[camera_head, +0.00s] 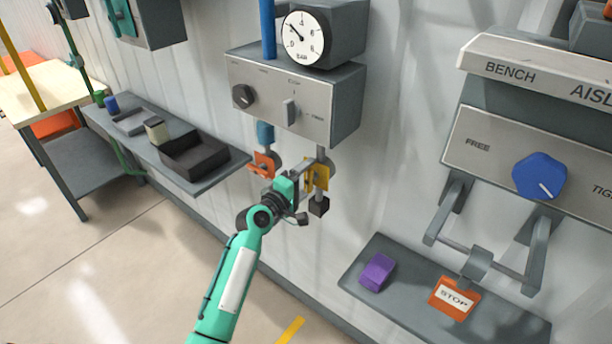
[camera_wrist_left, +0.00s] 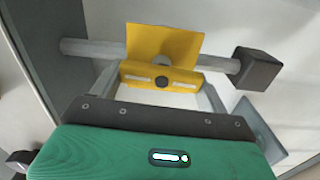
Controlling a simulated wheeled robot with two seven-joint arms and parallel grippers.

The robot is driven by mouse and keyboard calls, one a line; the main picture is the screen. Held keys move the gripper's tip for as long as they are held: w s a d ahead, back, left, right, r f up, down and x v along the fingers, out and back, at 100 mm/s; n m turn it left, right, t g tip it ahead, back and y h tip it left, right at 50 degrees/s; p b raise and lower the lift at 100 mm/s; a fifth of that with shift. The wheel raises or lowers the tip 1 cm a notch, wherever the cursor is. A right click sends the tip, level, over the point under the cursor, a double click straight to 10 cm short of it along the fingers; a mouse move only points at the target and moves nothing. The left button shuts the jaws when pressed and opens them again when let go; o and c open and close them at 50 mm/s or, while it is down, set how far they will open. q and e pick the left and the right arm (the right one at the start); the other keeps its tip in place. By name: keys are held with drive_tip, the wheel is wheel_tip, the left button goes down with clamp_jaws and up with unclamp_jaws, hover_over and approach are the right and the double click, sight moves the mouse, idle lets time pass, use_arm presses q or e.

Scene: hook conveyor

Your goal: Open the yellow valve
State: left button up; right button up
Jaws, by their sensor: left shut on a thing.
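The yellow valve (camera_head: 321,172) sits on a short grey pipe below the gauge box, just above a dark block (camera_head: 319,205). In the left wrist view its yellow handle (camera_wrist_left: 185,78) lies roughly parallel to the pipe (camera_wrist_left: 90,48), in front of a yellow plate (camera_wrist_left: 165,38). My left gripper (camera_head: 302,188) is at the valve, its fingers (camera_wrist_left: 160,82) shut on the two ends of the yellow handle. In the head view the gripper hides part of the valve. My right gripper is out of view.
An orange valve (camera_head: 263,163) hangs close at the left. Above is a control box (camera_head: 280,95) with a pressure gauge (camera_head: 303,37). A shelf (camera_head: 225,168) with trays is at left. Another shelf (camera_head: 395,310) with a purple block and orange STOP sign is at right.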

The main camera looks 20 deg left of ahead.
use_arm(q)
drive_tip(key=shift+n, duration=0.4)
drive_tip(key=o, duration=1)
drive_tip(key=b+v, duration=0.4)
drive_tip(key=v, duration=1)
drive_tip(key=shift+w, duration=0.1)
